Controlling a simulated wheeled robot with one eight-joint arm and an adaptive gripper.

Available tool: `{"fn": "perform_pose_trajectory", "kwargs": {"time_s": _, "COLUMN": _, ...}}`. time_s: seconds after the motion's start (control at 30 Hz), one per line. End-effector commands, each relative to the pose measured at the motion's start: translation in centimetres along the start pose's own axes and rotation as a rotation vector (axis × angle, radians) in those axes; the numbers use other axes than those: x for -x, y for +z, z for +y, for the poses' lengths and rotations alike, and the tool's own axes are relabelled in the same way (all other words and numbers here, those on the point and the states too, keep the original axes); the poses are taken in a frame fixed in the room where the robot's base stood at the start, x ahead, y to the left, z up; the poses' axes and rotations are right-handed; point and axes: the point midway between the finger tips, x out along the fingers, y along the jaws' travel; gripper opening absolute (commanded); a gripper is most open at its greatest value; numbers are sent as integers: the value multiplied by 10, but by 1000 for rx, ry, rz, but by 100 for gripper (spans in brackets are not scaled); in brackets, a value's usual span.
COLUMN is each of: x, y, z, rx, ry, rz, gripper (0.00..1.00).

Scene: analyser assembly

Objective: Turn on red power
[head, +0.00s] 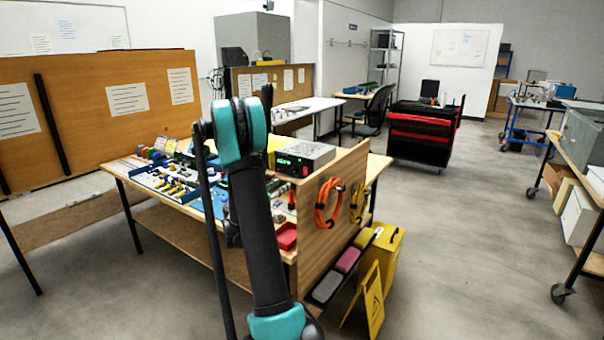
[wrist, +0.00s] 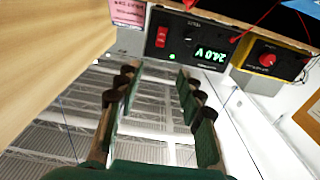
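A dark power supply (wrist: 190,40) shows upside down at the top of the wrist view. Its green display (wrist: 211,54) reads 24.0 V and a small green light glows on the panel. A red switch (wrist: 161,37) sits on the same panel; its position is too small to tell. The power supply (head: 304,157) also stands on the workbench in the head view. My gripper (wrist: 155,76) is open and empty, with its fingers apart, pointing towards the panel below the red switch in the picture. No contact shows. In the head view my arm hides the gripper.
A yellow-framed unit with a red knob (wrist: 267,60) is beside the supply, with red leads nearby. A wooden side panel (head: 330,205) with orange cable coils (head: 328,203) edges the bench. A yellow floor sign (head: 370,300) stands nearby.

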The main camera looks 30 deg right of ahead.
Motion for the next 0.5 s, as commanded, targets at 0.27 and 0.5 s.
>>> {"fn": "perform_pose_trajectory", "kwargs": {"time_s": 0.27, "x": -2, "y": -3, "z": 1, "rx": 0, "ry": 0, "rz": -29, "gripper": 38}}
{"fn": "perform_pose_trajectory", "kwargs": {"time_s": 0.5, "x": -44, "y": -2, "z": 1, "rx": 0, "ry": 1, "rz": -29, "gripper": 38}}
